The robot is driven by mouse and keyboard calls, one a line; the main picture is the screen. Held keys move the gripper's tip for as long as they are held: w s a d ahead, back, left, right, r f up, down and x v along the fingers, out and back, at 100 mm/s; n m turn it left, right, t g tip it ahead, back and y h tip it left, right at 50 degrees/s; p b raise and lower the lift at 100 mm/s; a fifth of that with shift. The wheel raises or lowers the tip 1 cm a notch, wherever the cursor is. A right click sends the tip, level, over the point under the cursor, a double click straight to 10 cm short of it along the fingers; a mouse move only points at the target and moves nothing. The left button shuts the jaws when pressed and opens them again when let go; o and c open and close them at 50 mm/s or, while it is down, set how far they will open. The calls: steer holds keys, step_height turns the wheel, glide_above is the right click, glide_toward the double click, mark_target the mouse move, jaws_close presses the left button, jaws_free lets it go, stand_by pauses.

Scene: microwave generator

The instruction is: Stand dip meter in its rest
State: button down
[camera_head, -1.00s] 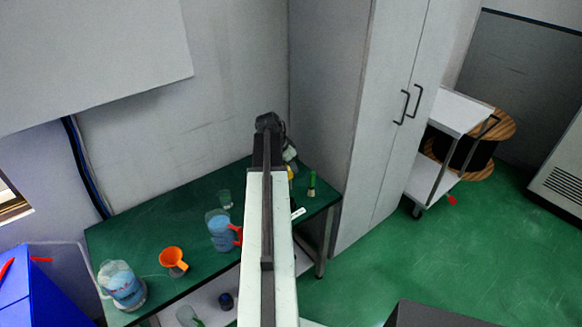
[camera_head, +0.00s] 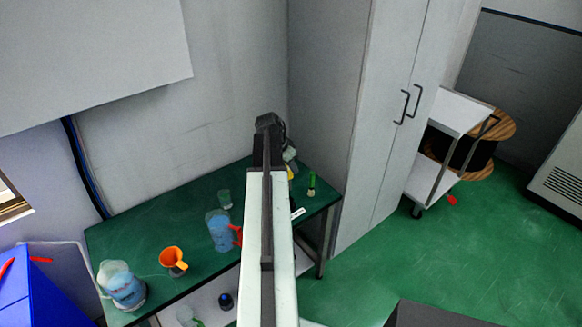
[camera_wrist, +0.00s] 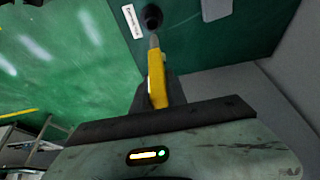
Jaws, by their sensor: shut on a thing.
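The dip meter (camera_wrist: 157,82) is a slim yellow tool with a grey tip, seen in the wrist view. My gripper (camera_wrist: 156,92) is shut on its yellow body, with a dark finger on either side. The grey tip points toward a small round black holder (camera_wrist: 152,18), which looks like the rest, on the green surface beside a white label (camera_wrist: 133,21). The tip shows just short of the holder; I cannot tell the height gap between them.
On the green bench (camera_head: 150,225) stand a blue-filled jug (camera_head: 220,232), an orange funnel (camera_head: 172,259), a large clear container (camera_head: 121,286), a small glass (camera_head: 224,199) and a green-topped item (camera_head: 311,184). A tall grey cabinet (camera_head: 370,120) stands at the bench's right end.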

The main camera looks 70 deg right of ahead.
step_height(320, 180, down, 10)
steer(key=b, duration=1)
stand_by(3.0)
steer(key=c, duration=1.3)
jaws_free()
steer(key=shift+o, duration=0.2)
steer(key=p+v, duration=0.7)
steer(key=shift+r, duration=0.4)
steer(key=shift+w+a, duration=0.1)
